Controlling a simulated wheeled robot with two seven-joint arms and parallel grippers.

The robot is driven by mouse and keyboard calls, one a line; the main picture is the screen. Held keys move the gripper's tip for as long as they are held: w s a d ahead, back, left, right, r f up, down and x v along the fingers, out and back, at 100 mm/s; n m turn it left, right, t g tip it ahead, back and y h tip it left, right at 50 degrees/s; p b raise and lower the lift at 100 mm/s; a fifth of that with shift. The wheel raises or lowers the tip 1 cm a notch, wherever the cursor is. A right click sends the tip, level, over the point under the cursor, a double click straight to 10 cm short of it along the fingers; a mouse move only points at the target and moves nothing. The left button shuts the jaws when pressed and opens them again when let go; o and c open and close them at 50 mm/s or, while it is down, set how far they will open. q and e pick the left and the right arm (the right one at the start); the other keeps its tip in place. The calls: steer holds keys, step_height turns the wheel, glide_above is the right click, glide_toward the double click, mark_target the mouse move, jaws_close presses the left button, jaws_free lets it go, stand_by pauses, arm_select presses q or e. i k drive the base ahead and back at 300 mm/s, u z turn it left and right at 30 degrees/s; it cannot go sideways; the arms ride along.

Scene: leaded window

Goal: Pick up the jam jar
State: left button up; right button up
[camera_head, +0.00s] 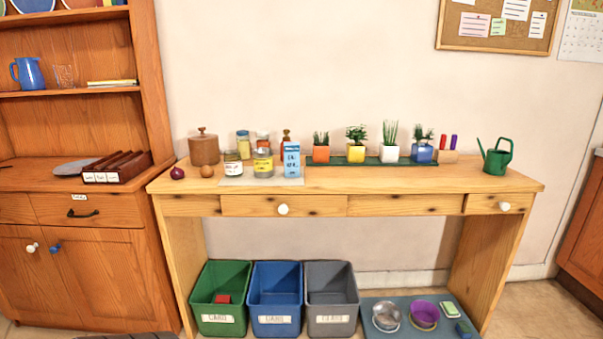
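Several jars and containers stand at the left end of the wooden table. A short jar with a pale label and dark contents (232,164) stands at the front. A grey can-like container with a yellow label (263,164) is just right of it. Behind them are a jar with yellowish contents (243,144) and a partly hidden orange-red jar or bottle (262,140). The labels are too small to read, so I cannot tell for certain which is the jam jar. Neither of my grippers is in view.
Bins stand below. The front strip right of the carton is clear.

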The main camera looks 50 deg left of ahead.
mark_target(232, 160)
steer(key=z, duration=0.45)
steer(key=i, duration=1.35)
steer(key=u, duration=1.05)
steer(key=i, duration=0.85)
steer(key=u, duration=1)
